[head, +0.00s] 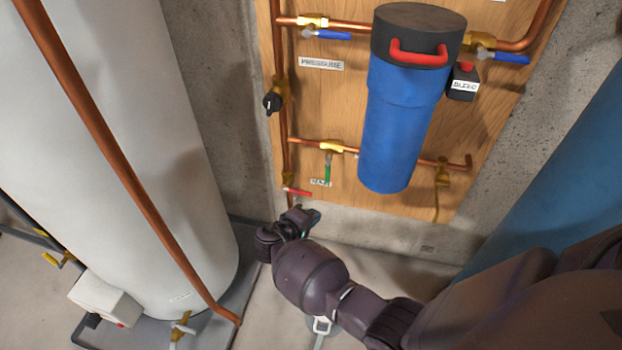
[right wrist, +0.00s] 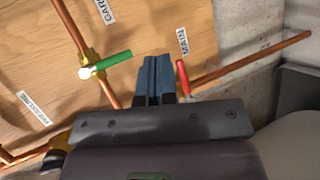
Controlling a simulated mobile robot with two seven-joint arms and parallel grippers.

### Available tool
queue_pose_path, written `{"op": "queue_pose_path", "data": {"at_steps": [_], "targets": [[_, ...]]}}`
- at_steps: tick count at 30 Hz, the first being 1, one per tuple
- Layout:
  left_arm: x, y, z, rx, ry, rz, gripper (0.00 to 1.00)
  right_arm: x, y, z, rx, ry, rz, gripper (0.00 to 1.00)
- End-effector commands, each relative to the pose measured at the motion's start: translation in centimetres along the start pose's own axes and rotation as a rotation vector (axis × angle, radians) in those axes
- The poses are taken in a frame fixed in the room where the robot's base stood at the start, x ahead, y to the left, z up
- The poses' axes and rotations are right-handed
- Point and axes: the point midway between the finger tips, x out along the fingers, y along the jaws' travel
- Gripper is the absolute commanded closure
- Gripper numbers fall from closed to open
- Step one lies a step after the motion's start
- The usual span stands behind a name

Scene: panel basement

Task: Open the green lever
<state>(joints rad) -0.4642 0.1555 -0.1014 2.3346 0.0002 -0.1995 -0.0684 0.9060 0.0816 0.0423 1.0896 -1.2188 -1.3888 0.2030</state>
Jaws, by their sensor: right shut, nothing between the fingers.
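The green lever (head: 327,168) hangs straight down from a brass valve (head: 331,147) on the lower horizontal copper pipe of the wooden panel. In the right wrist view the green lever (right wrist: 112,61) lies to the left of the fingers, apart from them. My right gripper (head: 313,215) is low in front of the panel, below the green lever. Its blue-grey fingers (right wrist: 154,75) are together with nothing between them, and they point toward the panel. My left gripper is not in view.
A red lever (head: 298,192) is close to my right fingers; it also shows just right of them in the right wrist view (right wrist: 182,78). A blue filter housing (head: 402,125) hangs right of the green lever. A white tank (head: 130,150) stands at left.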

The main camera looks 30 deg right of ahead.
Motion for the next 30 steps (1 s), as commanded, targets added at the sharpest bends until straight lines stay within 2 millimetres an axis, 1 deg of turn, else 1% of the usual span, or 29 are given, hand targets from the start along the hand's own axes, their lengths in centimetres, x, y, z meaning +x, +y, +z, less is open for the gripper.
{"op": "queue_pose_path", "data": {"at_steps": [1,5,9,15,18,22,30], "targets": [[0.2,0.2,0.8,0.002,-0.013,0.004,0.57,0.0,-0.9,-0.8,-0.014,-0.017,0.024,1.00],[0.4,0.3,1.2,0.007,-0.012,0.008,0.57,-0.7,-0.5,-3.2,-0.018,-0.056,0.106,1.00],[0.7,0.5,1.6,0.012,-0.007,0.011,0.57,-1.7,0.2,-5.8,-0.015,-0.092,0.193,1.00],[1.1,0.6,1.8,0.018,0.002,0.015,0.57,-3.4,1.5,-8.8,0.000,-0.132,0.298,1.00],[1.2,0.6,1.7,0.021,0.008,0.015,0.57,-4.0,2.1,-9.7,0.009,-0.143,0.333,1.00],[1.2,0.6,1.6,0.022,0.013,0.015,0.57,-4.6,2.7,-10.5,0.017,-0.150,0.359,1.00],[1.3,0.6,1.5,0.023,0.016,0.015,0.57,-4.8,3.0,-10.7,0.021,-0.152,0.367,1.00]]}}
